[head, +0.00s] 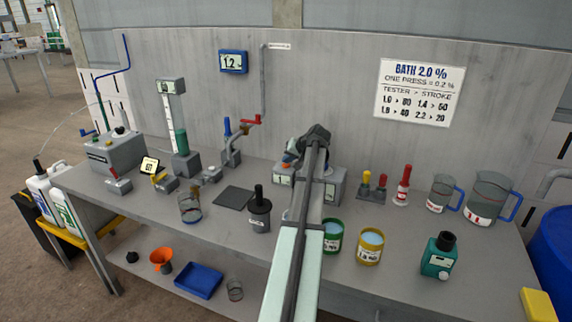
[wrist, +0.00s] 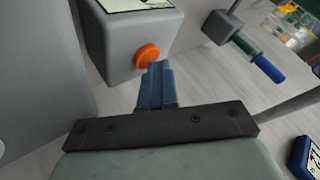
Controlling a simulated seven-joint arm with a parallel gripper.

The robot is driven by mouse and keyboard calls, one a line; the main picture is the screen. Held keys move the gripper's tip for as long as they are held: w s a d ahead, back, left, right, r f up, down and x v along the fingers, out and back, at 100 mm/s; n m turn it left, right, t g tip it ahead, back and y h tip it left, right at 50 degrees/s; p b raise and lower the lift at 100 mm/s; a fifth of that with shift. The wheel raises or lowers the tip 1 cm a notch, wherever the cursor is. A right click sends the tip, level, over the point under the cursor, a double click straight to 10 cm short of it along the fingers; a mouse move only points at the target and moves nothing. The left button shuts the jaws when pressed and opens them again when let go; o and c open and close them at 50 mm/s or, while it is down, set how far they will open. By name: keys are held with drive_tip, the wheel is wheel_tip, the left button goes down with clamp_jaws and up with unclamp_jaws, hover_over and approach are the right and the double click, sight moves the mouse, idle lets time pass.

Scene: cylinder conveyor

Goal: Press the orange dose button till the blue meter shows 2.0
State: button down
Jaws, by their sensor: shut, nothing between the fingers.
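The blue meter (head: 233,62) hangs on the back wall and reads 1.2. The orange dose button (wrist: 147,53) sticks out from the face of a grey box (wrist: 120,35) in the wrist view.
A wall sign (head: 420,92) reads "BATH 2.0 %" and "ONE PRESS = 0.2 %". A green tin (head: 332,236) and a yellow tin (head: 370,247) stand right of my arm.

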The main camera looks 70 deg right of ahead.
sight(288, 165)
idle(0.4)
drive_tip(key=shift+r, duration=0.9)
drive_tip(key=shift+r, duration=2.5)
